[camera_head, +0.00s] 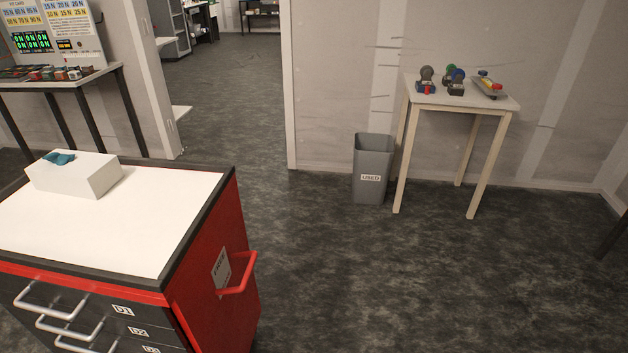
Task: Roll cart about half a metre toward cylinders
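The cart (110,225) stands at the lower left. It has a white top with a dark rim, a red side and dark drawers with metal handles at the front. Labels D1 and D2 show on the drawers, and a third is cut off by the lower edge. A white box (75,178) with a teal tissue or cloth on top sits on the cart. I cannot make out any cylinders. Neither of my grippers is in view, and nothing is seen holding the cart.
A grey bin (372,172) labelled USED stands beside a small light table (460,105) with several small coloured objects. A bench (60,84) holds small items at the upper left, under wall posters. A doorway (225,85) opens behind. The dark floor (400,285) right of the cart is clear.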

